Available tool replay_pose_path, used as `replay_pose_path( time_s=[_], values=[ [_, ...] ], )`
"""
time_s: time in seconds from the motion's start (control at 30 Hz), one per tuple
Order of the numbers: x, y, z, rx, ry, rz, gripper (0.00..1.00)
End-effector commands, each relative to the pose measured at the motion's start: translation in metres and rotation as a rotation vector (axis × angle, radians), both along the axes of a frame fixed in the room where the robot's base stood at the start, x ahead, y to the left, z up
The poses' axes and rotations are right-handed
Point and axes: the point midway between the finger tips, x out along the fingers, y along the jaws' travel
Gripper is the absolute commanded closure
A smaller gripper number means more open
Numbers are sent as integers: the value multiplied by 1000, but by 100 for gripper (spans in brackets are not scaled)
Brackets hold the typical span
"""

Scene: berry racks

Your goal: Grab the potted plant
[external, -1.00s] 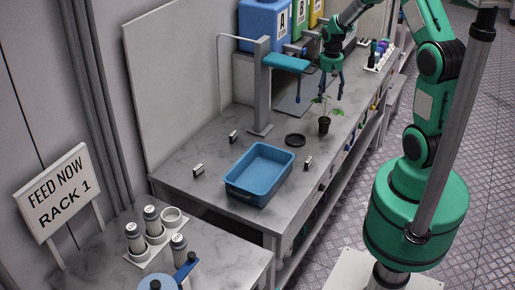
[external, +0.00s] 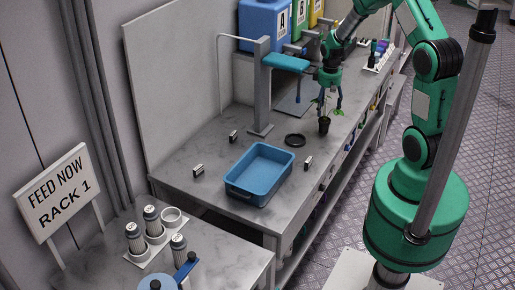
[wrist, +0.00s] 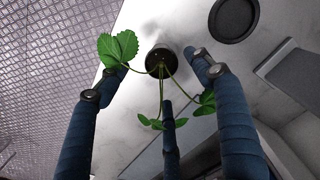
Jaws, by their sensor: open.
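The potted plant is a small black pot (external: 324,126) with thin stems and green leaves, standing on the grey bench near its front edge. My gripper (external: 330,108) is directly above it, fingers pointing down around the leaves. In the wrist view, the pot (wrist: 160,62) shows beyond the fingertips, and its stems and leaves (wrist: 118,48) spread between and beside the blue fingers. My gripper (wrist: 158,85) is open, with its fingers spread apart. I cannot tell whether any finger touches a leaf.
A black saucer (external: 295,140) lies left of the pot, and a blue tray (external: 232,190) is nearer the camera. A grey stand with a blue head (external: 285,62) rises behind, close to my gripper. Small label blocks (external: 198,171) sit on the bench.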

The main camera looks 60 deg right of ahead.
Motion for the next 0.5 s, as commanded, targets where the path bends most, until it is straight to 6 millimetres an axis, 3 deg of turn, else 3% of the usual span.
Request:
replay_pose_path(
  time_s=[0.2,0.5],
  values=[
    [1,0,-24,0,0,0,34],
    [1,0,-27,0,-1,0,34]
  ],
)
